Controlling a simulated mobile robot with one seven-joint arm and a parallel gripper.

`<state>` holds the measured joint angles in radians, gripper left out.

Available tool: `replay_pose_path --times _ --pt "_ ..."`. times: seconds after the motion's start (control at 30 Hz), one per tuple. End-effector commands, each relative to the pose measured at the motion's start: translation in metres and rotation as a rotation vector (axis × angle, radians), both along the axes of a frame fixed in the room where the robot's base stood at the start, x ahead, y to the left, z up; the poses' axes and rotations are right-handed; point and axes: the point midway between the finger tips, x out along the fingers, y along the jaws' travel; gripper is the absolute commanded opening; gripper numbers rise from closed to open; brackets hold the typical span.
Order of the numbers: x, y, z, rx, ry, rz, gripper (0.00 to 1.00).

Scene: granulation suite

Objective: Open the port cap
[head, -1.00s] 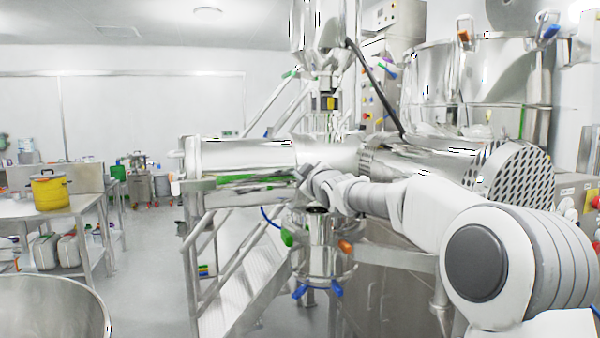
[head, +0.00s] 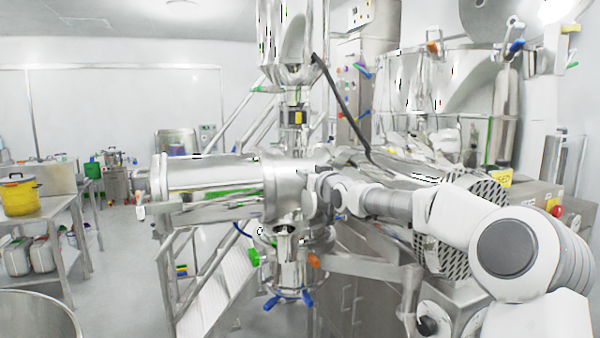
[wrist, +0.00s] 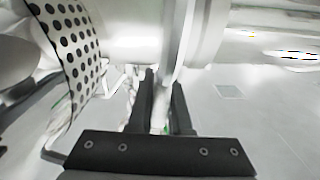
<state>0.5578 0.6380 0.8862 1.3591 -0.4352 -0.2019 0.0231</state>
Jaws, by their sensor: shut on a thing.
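The port cap (wrist: 172,58) looks like a pale round rim, seen nearly edge-on in the wrist view. It is at the side of a shiny horizontal metal cylinder (head: 212,172). My gripper (wrist: 164,78) has its two dark fingers on either side of the rim, shut on it. In the head view my gripper is small and partly hidden by my wrist, beside the steel flange in the middle of the machine. I cannot tell there how far the cap stands from its seat.
A perforated metal drum (head: 470,215) is close to my forearm. Steel steps (head: 215,295) stand below the cylinder. A side table (head: 45,213) with a yellow pot (head: 18,196) is at the left. Open floor (head: 120,270) lies between the table and the steps.

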Motion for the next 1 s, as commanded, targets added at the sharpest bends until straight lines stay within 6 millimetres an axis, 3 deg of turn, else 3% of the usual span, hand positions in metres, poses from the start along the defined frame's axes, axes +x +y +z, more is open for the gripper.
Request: replay_pose_path --times 0.3,0.87,0.9,1.0 --pt "0.005 -0.015 -0.003 0.118 0.039 -0.002 0.00" --pt "0.005 -0.017 -0.005 0.142 0.049 0.000 0.00" --pt "0.005 -0.017 -0.005 0.142 0.049 0.000 0.25" --pt "0.005 -0.017 -0.005 0.141 0.048 0.000 0.43"
